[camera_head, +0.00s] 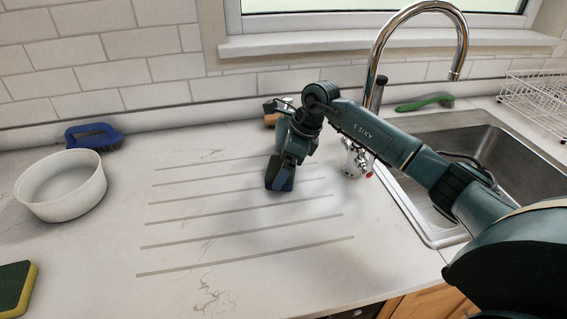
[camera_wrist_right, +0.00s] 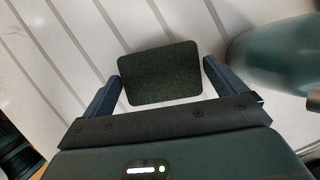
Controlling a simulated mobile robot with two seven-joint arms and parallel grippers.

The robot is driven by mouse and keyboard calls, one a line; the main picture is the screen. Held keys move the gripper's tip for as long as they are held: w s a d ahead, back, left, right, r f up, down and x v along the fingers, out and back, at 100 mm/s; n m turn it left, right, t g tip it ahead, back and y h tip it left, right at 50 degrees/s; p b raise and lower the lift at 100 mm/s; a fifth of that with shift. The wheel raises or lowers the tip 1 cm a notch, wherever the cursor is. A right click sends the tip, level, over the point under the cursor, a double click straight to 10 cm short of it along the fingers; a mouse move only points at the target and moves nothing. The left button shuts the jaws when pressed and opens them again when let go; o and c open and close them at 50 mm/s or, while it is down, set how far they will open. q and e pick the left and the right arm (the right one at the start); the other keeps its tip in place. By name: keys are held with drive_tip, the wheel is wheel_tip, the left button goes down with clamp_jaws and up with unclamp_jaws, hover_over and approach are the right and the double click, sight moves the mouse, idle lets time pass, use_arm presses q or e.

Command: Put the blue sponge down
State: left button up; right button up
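My right gripper (camera_head: 280,178) reaches in from the right over the ribbed drainboard area of the counter. In the right wrist view, its two blue fingers (camera_wrist_right: 162,75) stand on either side of the blue sponge (camera_wrist_right: 160,72). The sponge shows there as a dark rectangular pad face, with little or no gap to the fingertips. It appears gripped between them. In the head view a soft shadow falls on the counter near the gripper; any height above the counter is hard to judge. My left gripper is not in view.
A white bowl (camera_head: 60,195) and a blue brush (camera_head: 93,136) stand at the left. A green-yellow sponge (camera_head: 15,288) lies at the lower left. A sink (camera_head: 470,160) with a tall faucet (camera_head: 460,45) and a green brush (camera_head: 425,103) is at the right. The grooved counter (camera_head: 215,235) in front is clear.

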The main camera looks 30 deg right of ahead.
drive_tip(key=shift+o, duration=0.3)
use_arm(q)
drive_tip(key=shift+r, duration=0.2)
use_arm(e)
drive_tip(key=shift+r, duration=0.3)
use_arm(q)
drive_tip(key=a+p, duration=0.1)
drive_tip(key=p, duration=0.2)
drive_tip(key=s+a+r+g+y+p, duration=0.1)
drive_tip(key=p, duration=0.2)
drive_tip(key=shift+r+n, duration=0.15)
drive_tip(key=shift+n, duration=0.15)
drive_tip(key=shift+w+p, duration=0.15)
drive_tip(key=shift+p, duration=0.3)
use_arm(e)
drive_tip(key=v, duration=1.1)
drive_tip(key=shift+r, duration=0.4)
drive_tip(key=shift+s+d, duration=0.1)
